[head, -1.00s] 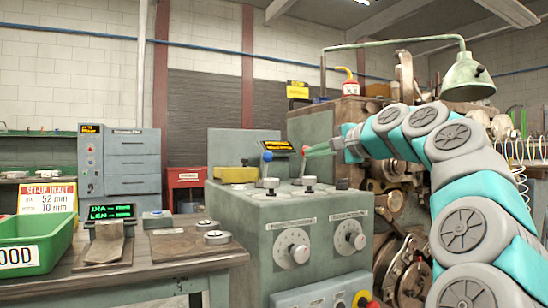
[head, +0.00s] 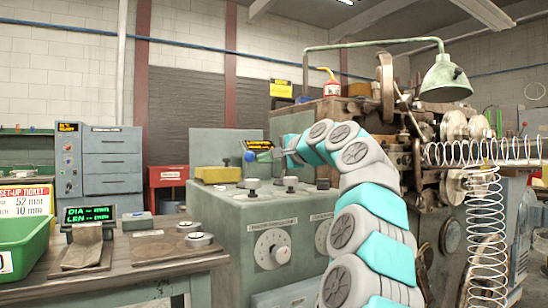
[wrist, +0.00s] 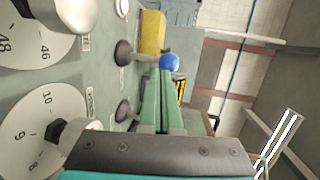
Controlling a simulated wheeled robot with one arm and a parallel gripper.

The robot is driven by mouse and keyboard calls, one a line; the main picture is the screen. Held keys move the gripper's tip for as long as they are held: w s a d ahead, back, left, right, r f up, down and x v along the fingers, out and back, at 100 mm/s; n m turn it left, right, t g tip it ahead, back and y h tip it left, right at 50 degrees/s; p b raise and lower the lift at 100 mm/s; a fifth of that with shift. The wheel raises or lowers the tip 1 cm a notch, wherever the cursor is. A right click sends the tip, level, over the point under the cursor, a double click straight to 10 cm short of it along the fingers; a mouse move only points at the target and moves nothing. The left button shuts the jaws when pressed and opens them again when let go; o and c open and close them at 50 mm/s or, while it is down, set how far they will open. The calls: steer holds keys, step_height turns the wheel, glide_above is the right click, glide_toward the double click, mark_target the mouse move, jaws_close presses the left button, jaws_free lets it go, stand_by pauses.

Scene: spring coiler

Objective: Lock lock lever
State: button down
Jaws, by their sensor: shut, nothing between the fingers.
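A lever with a blue ball (head: 249,157) stands on top of the grey-green console (head: 232,225). It is the likely lock lever, but no label shows. My gripper (head: 264,155) is shut and empty, its green fingers reaching left to beside the blue ball. In the wrist view the blue ball (wrist: 169,62) sits just beyond the tips of my gripper (wrist: 166,78); I cannot tell whether they touch. The red-ball lever does not show now.
A numbered dial (head: 272,249) is on the console front. A yellow block (head: 217,174) lies on its top. A small screen (head: 257,145) is behind the levers. The spring machine (head: 400,135) stands right. A workbench (head: 140,262) with a green bin (head: 25,240) is left.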

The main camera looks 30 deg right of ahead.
mark_target(248, 166)
steer(key=shift+w+a+r+p, duration=0.15)
steer(key=shift+w+a+p, duration=0.05)
steer(key=shift+w, duration=0.4)
steer(key=shift+w+a+r+p, duration=0.1)
steer(key=shift+w+a+p, duration=0.05)
steer(key=shift+w, duration=0.45)
steer(key=shift+r+p, duration=0.15)
steer(key=shift+p, duration=0.15)
